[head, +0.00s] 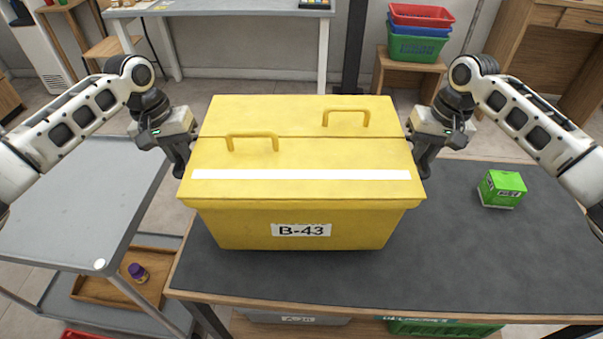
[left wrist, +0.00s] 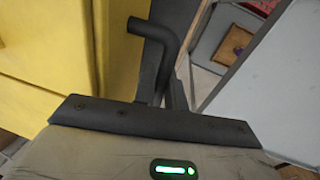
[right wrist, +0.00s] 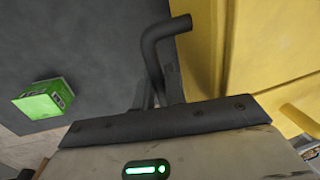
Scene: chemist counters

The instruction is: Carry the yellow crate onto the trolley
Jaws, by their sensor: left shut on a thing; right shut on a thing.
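The yellow crate (head: 300,222) has a closed lid with two yellow handles, a white stripe and a B-43 label. It is level over the left part of the dark counter (head: 480,255); I cannot tell whether it touches the top. My left gripper (head: 181,168) is shut on the crate's left side, and my right gripper (head: 420,168) on its right side.
A green box (head: 501,188) lies on the counter right of the crate. A wooden tray (head: 90,290) with a purple bottle (head: 138,272) is on the trolley's lower shelf. Stacked baskets (head: 418,35) stand on a stool behind. A narrow gap separates trolley and counter.

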